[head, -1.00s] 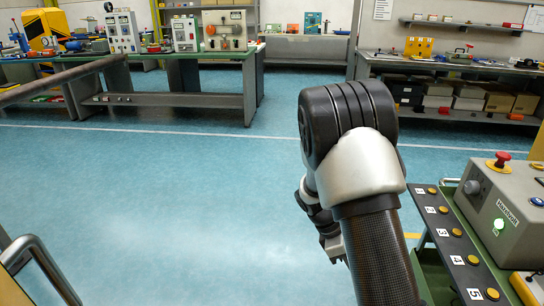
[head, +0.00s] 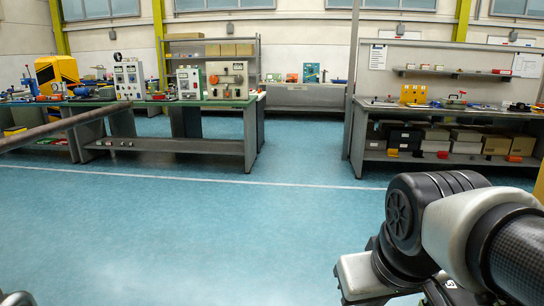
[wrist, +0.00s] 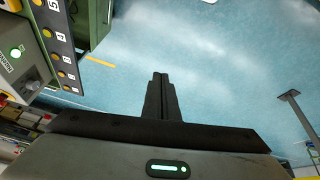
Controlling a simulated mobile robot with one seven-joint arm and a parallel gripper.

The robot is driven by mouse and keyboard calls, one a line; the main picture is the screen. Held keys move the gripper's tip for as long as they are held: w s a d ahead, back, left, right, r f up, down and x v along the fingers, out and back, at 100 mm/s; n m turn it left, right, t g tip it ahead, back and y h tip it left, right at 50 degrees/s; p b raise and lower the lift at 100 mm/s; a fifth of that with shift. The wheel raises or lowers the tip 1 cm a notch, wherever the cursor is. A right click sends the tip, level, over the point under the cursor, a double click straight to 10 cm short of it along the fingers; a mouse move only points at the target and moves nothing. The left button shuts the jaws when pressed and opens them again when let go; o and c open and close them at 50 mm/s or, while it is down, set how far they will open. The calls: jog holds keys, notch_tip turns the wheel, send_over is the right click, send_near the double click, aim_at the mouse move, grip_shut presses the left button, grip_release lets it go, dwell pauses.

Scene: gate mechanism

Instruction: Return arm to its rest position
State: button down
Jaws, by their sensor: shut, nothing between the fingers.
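My arm shows at the lower right of the head view, folded, with its black joint and silver-grey link in front of the camera. My gripper (wrist: 160,76) shows in the wrist view, its two dark fingers together with nothing between them. It hangs over open blue floor (wrist: 205,50). In the head view the fingers cannot be made out, as the arm hides that area.
A control box (wrist: 20,55) with a lit green button and a numbered button strip (wrist: 58,45) are at the left of the wrist view. A green-topped workbench (head: 200,103) and a shelved bench (head: 460,111) stand farther back. The middle floor is clear.

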notch_tip(320, 180, up, 27)
jog(key=s+m+p, duration=0.1)
jog(key=s+p, duration=0.1)
jog(key=p, duration=2.4)
jog(key=shift+a+r+t, duration=0.15)
jog(key=shift+a+t, duration=0.2)
jog(key=shift+t, duration=0.05)
